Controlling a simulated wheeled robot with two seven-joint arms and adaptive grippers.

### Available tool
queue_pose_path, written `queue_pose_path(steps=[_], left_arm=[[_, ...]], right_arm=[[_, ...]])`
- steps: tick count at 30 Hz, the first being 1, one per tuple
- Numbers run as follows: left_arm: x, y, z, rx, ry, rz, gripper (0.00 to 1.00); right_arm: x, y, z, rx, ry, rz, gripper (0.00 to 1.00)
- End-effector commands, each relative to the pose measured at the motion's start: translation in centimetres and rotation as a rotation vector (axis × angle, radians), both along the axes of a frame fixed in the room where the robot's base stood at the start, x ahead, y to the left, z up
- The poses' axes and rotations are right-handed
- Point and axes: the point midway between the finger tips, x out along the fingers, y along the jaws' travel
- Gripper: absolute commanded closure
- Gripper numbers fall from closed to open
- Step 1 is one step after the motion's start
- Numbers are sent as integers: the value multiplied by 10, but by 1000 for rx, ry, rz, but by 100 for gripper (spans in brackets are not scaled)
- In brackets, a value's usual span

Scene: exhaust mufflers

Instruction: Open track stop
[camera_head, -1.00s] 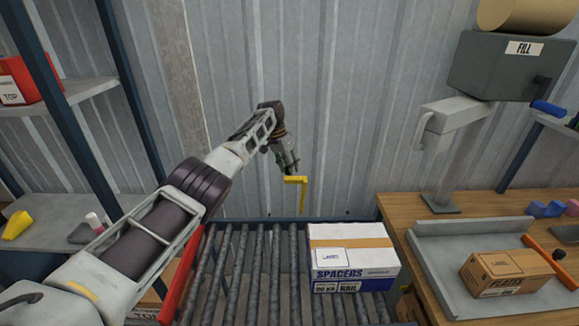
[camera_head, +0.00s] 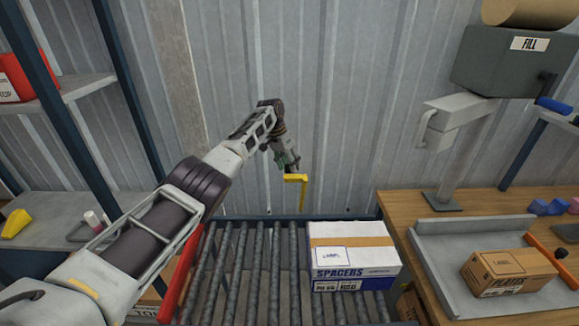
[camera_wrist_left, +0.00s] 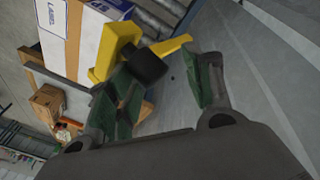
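A yellow angled lever (camera_head: 302,190), which looks like the track stop, stands upright at the far end of the roller track (camera_head: 240,275). Its top arm points left, towards my left gripper (camera_head: 292,167). In the left wrist view the yellow lever (camera_wrist_left: 117,48) shows with a black knob (camera_wrist_left: 146,64) close by the left finger. My left gripper (camera_wrist_left: 165,95) has its green-padded fingers apart, with a visible gap between them. I cannot tell whether a finger touches the knob. My right gripper is not in view.
A spacers box (camera_head: 350,255) sits on the rollers at the right, near the lever. A red rail (camera_head: 180,275) edges the track's left side. A wooden bench (camera_head: 400,205) with a grey tray (camera_head: 430,265) and small carton (camera_head: 508,270) stands right. A corrugated wall is behind.

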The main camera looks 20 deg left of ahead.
Motion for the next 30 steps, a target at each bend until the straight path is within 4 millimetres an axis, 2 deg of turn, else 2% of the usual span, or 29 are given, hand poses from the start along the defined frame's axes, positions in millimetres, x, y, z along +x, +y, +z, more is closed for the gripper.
queue_pose_path(steps=[21,30], left_arm=[[-7,24,94,1,-4,1,50],[-9,28,109,1,-3,1,50]], right_arm=[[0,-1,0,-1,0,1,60],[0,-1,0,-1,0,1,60]])
